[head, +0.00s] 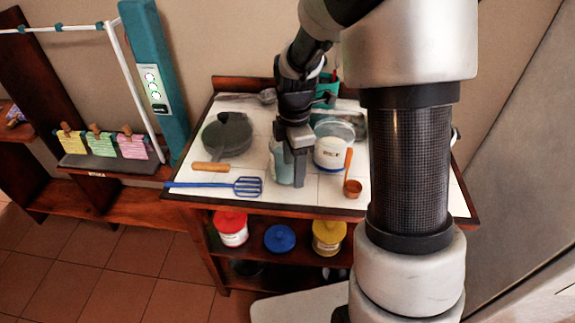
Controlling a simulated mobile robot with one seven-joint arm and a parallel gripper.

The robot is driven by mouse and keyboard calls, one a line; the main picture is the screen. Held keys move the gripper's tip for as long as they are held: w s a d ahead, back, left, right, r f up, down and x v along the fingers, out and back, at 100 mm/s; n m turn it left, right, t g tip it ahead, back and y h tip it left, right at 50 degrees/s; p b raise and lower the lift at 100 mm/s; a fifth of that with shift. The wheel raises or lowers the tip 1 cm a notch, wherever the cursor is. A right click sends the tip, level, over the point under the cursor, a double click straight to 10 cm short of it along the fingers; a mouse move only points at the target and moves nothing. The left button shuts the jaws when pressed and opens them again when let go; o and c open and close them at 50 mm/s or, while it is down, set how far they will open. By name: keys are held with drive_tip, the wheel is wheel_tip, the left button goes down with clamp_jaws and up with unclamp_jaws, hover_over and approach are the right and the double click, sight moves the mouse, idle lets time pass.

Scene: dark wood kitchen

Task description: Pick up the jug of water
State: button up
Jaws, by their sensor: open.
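A pale blue, see-through container that looks like the jug of water (281,167) stands on the white-tiled tabletop (328,186), near its front middle. My gripper (297,172) points down right at the jug and hides part of it. One finger shows in front of the jug's right side; the other finger is hard to make out. The gripper is open. I cannot tell whether the fingers touch the jug.
A dark lidded pan (227,135), a blue slotted spatula (246,187) and a wooden-handled tool (211,167) lie to the left. A white tub (331,154) and a copper scoop (352,187) are close on the right. Lidded containers (231,229) sit on the shelf below.

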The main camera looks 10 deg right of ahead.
drive_tip(key=f, duration=0.5)
drive_tip(key=shift+w+d, duration=0.15)
drive_tip(key=shift+w, duration=0.1)
clamp_jaws()
